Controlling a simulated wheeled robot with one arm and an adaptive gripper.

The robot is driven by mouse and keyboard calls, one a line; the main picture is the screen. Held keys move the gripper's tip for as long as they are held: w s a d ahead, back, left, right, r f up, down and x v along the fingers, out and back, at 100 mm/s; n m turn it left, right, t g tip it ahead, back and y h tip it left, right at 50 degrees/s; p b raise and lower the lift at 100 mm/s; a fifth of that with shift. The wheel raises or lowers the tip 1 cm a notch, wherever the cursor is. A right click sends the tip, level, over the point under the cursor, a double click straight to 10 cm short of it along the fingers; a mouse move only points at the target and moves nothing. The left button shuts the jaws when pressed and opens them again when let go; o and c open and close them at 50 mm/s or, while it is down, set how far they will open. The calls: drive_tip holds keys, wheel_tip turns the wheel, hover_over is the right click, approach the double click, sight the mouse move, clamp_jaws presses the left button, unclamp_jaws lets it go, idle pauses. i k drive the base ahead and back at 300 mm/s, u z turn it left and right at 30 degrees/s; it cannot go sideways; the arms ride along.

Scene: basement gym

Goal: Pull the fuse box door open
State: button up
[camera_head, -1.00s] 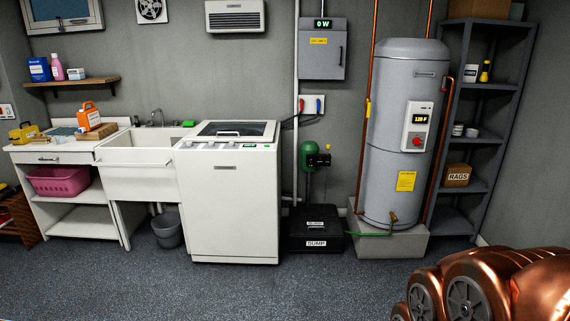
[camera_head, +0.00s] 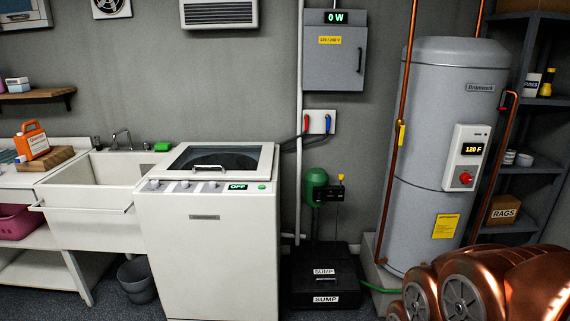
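The fuse box (camera_head: 321,68) is a grey metal box on the back wall, right of the white vertical pipe. Its door (camera_head: 335,64) looks shut, with a yellow label and a dark vertical handle (camera_head: 360,59) near its right edge. A display reading "0 W" sits at its top. My copper-coloured arm shows at the lower right, low and well apart from the box. My gripper is not in view.
A white washer (camera_head: 213,235) and a black sump box (camera_head: 325,284) stand below the fuse box. A grey water heater (camera_head: 444,150) with copper pipes (camera_head: 398,135) stands close on the right. A sink (camera_head: 95,197) is at left. Little floor shows in front.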

sight(334, 57)
drive_tip(key=i, duration=2.55)
drive_tip(key=u, duration=0.5)
